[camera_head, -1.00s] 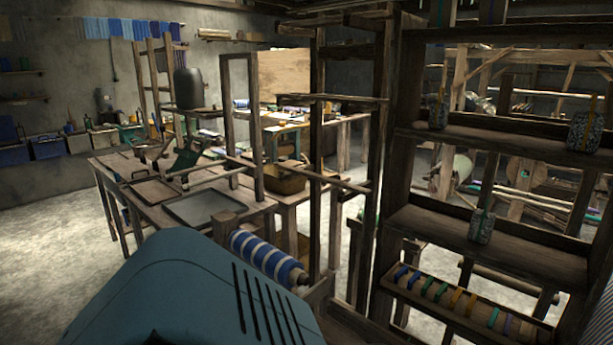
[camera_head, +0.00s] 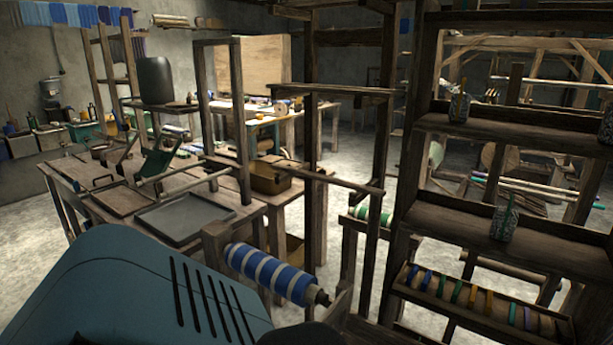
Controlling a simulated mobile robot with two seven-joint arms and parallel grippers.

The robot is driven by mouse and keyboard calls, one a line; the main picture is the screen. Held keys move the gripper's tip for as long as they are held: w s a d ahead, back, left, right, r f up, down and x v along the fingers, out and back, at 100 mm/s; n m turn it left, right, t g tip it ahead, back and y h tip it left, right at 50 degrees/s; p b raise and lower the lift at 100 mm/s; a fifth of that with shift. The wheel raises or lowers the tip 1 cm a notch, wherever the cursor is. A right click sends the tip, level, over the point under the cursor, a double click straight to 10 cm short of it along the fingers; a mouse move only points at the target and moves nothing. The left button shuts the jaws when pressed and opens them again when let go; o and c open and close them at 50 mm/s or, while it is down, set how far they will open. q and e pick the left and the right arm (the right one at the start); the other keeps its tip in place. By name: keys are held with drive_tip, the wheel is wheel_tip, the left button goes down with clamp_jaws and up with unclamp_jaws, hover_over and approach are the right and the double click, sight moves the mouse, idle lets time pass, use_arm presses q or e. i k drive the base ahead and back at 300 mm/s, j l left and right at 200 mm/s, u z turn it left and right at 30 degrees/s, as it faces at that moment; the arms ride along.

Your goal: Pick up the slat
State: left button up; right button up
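I cannot single out the slat with certainty. Several long, thin pieces of wood (camera_head: 545,190) lie low behind the shelf rack on the right, partly hidden by its posts; I cannot tell whether one of them is the slat. Neither of my grippers shows. A blue part of my own body fills the lower left of the view.
A roll of blue and white striped cloth (camera_head: 268,273) on a wooden frame is close in front. A shelf rack (camera_head: 490,225) with small coloured items stands at right. A worktable (camera_head: 245,215) with trays, including a grey one (camera_head: 185,218), stands at left. Bare floor (camera_head: 30,265) shows far left.

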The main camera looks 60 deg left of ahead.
sight(381, 193)
drive_tip(key=k+j, duration=0.1)
drive_tip(key=j, duration=0.25)
drive_tip(key=k+j, duration=0.15)
drive_tip(key=j, duration=0.15)
drive_tip(key=k+j, duration=0.1)
drive_tip(key=j, duration=0.25)
drive_tip(key=k+j+u, duration=0.1)
drive_tip(key=j, duration=0.25)
